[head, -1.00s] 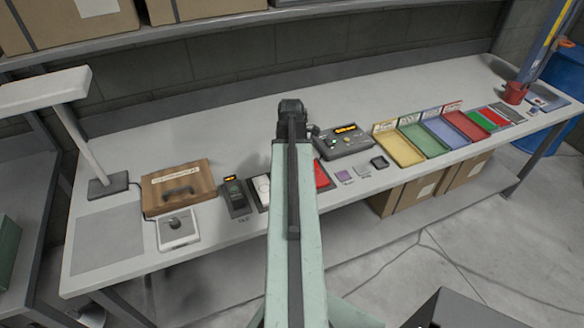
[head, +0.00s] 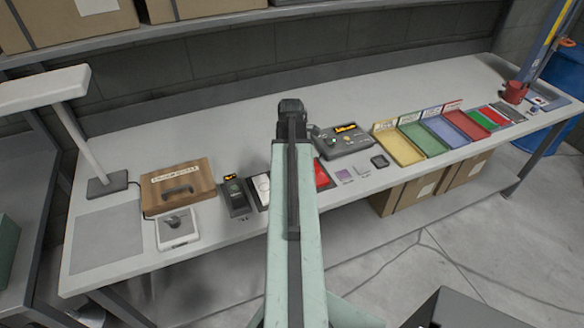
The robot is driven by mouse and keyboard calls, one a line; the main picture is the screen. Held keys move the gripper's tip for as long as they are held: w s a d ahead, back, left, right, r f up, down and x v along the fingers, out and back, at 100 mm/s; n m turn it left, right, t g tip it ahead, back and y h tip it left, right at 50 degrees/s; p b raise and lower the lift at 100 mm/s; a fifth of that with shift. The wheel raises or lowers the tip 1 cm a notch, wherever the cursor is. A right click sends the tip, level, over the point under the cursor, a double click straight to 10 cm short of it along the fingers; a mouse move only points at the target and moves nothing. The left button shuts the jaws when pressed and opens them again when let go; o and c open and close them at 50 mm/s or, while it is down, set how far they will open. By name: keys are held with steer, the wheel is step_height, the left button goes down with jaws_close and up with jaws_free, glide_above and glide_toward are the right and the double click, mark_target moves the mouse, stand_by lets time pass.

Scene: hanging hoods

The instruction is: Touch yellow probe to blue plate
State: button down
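My arm rises from the bottom middle of the head view and ends in a dark joint over the bench. My gripper's fingers do not show, so I cannot see whether they hold anything. I cannot make out a yellow probe. A grey meter box (head: 344,140) with a lit orange display stands just right of the dark joint. A small purple-blue plate (head: 344,173) lies in front of it, beside a light grey plate (head: 362,170) and a dark square piece (head: 380,161). I cannot tell whether the purple-blue one is the blue plate. My arm hides part of the bench.
Yellow (head: 401,148), green (head: 424,138), blue (head: 446,131) and red (head: 467,125) trays stand right of the meter. A wooden case (head: 178,187), a white scale-like device (head: 178,229) and a lamp (head: 75,130) stand left. The bench's back strip (head: 210,125) is clear.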

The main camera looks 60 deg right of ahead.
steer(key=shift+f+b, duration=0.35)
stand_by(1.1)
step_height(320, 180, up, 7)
steer(key=p, duration=0.7)
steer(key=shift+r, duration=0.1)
